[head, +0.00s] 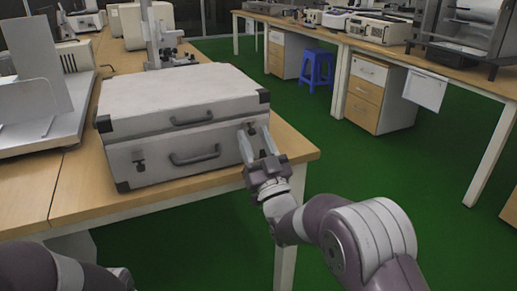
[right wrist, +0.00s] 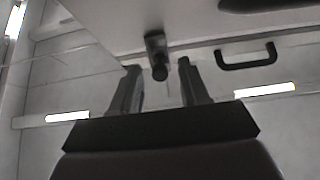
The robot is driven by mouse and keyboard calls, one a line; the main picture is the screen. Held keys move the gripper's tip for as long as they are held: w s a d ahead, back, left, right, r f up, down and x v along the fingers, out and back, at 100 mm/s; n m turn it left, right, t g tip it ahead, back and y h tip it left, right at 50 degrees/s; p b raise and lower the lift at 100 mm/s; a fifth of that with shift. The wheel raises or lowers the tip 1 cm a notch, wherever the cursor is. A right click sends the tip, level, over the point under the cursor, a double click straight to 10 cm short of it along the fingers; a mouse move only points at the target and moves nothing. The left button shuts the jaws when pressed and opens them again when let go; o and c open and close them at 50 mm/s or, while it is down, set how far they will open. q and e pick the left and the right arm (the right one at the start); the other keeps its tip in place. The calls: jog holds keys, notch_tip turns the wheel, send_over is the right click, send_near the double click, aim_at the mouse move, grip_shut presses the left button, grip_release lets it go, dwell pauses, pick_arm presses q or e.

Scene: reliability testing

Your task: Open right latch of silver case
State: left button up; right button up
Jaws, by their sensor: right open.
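The silver case (head: 180,97) lies closed on the wooden table, with black corners and two dark handles on its front. Its right latch (head: 251,129) is a small dark piece near the front right corner, partly behind my fingers in the head view. My right gripper (head: 256,142) is open in front of this latch. In the right wrist view the latch (right wrist: 156,55) shows just beyond and between the two spread fingertips of the gripper (right wrist: 159,70). I cannot tell whether they touch. The left latch (head: 139,161) is on the front left. My left gripper is out of view.
The table (head: 293,147) ends close in front and to the right of the case. A microscope-like stand (head: 160,45) is behind it, and a pale device (head: 40,95) is on the left. Green floor (head: 350,165) lies open to the right.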

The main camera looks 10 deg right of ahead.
jog(key=p+v, duration=0.1)
jog(key=v, duration=1.1)
jog(key=shift+p, duration=0.4)
jog(key=shift+s+d, duration=0.1)
jog(key=shift+s, duration=0.05)
